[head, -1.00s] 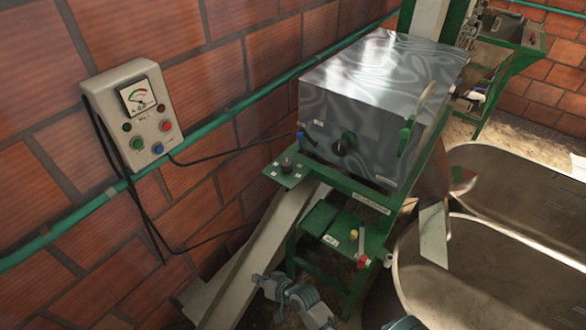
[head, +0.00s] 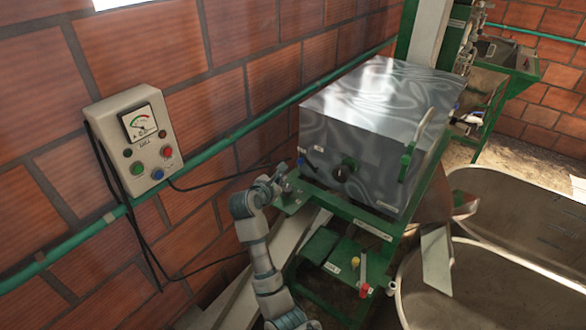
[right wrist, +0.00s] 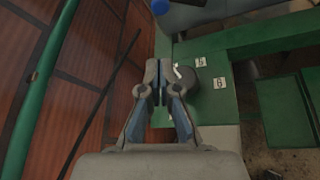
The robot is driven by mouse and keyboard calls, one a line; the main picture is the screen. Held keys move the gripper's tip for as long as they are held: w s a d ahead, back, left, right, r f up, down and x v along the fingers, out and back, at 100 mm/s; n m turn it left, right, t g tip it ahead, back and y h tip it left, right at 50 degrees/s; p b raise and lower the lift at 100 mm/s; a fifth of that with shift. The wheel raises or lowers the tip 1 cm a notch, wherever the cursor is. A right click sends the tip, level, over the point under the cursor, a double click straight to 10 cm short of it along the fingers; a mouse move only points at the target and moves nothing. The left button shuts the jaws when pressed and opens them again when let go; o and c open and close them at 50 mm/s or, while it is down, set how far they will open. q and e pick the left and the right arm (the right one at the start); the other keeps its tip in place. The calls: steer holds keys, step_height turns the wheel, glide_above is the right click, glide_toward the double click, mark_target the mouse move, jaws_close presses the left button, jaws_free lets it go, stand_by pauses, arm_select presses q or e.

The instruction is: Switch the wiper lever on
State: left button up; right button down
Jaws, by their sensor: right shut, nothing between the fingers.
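My right gripper (head: 277,184) is shut and empty, at the small green plate (head: 292,203) on the left side of the metal machine. In the right wrist view the shut fingertips (right wrist: 159,72) are close beside a dark round knob (right wrist: 188,80) with a short pale mark or pin on it; contact cannot be told. Two small white labels (right wrist: 201,62) sit by the knob. In the head view the gripper covers most of this knob. No part is readably marked as the wiper lever. My left gripper is not in view.
A grey control box (head: 135,140) with a dial hangs on the brick wall left of the arm. A green pipe (head: 235,132) runs along the wall. A lower green stand (head: 335,262) has a red-ended lever (head: 363,286). Large tubs (head: 480,285) stand at right.

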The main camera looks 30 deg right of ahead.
mark_target(308, 164)
steer(key=shift+a+f+m+y, duration=0.15)
steer(key=shift+a+m+y, duration=0.2)
steer(key=shift+a, duration=0.35)
steer(key=shift+d, duration=0.1)
steer(key=p+x, duration=0.2)
steer(key=x, duration=0.7)
steer(key=shift+w+d+f, duration=0.1)
steer(key=shift+d, duration=0.05)
steer(key=shift+s+d+r+p, duration=0.2)
steer(key=shift+d+r+p, duration=0.65)
steer(key=shift+r, duration=0.25)
steer(key=shift+s+d+r, duration=0.15)
steer(key=shift+s+r, duration=0.15)
steer(key=shift+r, duration=0.1)
steer(key=shift+w, duration=0.1)
